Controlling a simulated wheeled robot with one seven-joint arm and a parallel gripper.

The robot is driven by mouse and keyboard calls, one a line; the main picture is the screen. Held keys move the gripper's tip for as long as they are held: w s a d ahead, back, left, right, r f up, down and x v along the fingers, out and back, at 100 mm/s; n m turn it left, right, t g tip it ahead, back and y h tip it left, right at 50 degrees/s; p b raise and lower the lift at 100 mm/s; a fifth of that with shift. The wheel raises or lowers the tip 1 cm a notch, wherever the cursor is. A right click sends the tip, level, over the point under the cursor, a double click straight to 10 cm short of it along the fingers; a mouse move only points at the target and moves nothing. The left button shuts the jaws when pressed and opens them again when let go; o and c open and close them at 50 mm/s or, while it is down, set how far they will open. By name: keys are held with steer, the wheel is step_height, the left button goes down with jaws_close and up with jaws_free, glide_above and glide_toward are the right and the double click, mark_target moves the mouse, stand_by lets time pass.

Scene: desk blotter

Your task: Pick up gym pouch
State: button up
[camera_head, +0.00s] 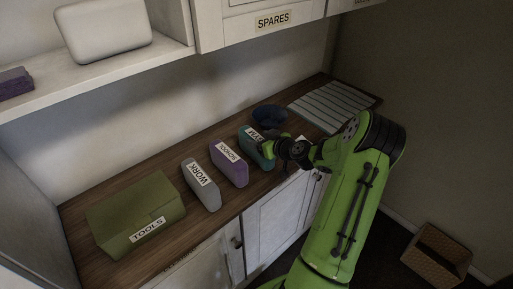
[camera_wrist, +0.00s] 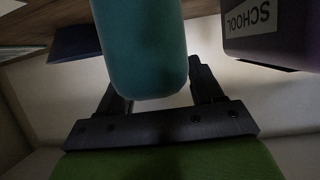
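A teal pouch (camera_head: 249,149) with a white label stands on the wooden counter, to the right of the purple pouch. My gripper (camera_head: 275,150) is at the teal pouch's right side. In the wrist view the teal pouch (camera_wrist: 142,45) hangs into the space between the two dark fingers of my gripper (camera_wrist: 160,82). The fingers are apart, one on each side of it. Its lower end covers part of the left finger. I see no firm squeeze on it.
A purple SCHOOL pouch (camera_head: 229,166) stands close by, also in the wrist view (camera_wrist: 272,28). Further left are a grey WORK pouch (camera_head: 201,186) and green TOOLS box (camera_head: 135,213). A dark blue bowl-like thing (camera_head: 270,114) and striped mat (camera_head: 331,105) lie behind. Cabinets hang above.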

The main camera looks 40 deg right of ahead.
jaws_close()
